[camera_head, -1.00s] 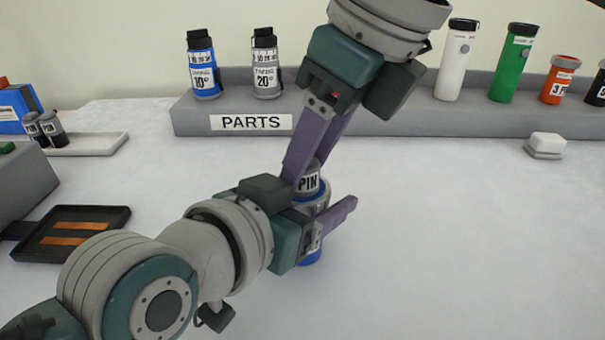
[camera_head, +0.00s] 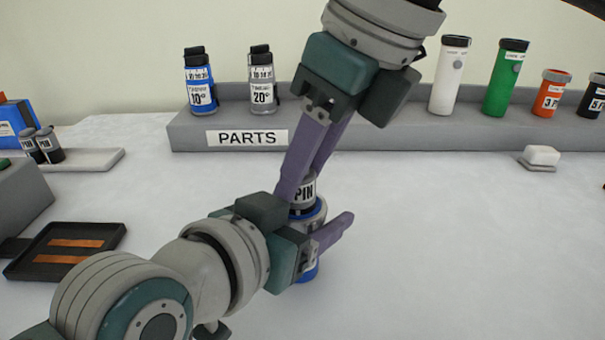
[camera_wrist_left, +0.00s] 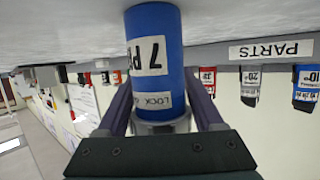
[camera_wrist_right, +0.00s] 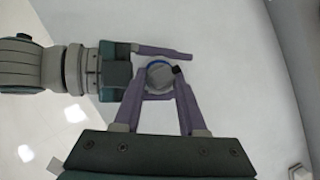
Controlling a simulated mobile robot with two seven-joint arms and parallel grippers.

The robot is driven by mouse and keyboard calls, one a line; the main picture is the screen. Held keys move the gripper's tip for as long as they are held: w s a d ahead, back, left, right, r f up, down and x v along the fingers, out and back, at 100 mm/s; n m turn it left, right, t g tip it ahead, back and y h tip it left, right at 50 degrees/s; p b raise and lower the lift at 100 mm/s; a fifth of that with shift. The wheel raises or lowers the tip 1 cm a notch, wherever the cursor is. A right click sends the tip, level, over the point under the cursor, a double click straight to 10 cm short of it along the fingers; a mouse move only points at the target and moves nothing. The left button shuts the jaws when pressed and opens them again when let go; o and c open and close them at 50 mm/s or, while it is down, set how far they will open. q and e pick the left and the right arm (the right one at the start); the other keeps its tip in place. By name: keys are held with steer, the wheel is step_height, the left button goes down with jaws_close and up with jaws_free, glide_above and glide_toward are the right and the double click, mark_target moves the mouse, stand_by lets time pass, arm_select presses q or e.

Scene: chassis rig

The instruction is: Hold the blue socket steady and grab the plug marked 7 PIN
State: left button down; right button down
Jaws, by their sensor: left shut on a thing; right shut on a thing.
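The blue socket (camera_head: 309,272) stands upright on the white table, with a grey collar and a blue ring at its top. In the left wrist view the socket (camera_wrist_left: 152,35) shows inverted, with labels reading "7 P" and "LOCK". My left gripper (camera_head: 318,226) is shut around it from the left. A grey plug (camera_head: 304,188) with a label ending in "PIN" sits upright at the socket's top; its number is hidden. My right gripper (camera_head: 306,180) reaches down from above and is shut on this plug. In the right wrist view the plug top (camera_wrist_right: 159,74) lies between my right fingertips.
A grey shelf marked PARTS (camera_head: 350,131) runs along the back. It bears a blue bottle (camera_head: 200,88), a grey bottle (camera_head: 262,92), white and green tubes and smaller jars. A black tray (camera_head: 28,265) lies at left. The table's right side is mostly clear.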

arm_select(q)
jaws_free()
arm_select(e)
step_height(320, 180, up, 9)
steer(key=shift+r, duration=0.1)
stand_by(0.3)
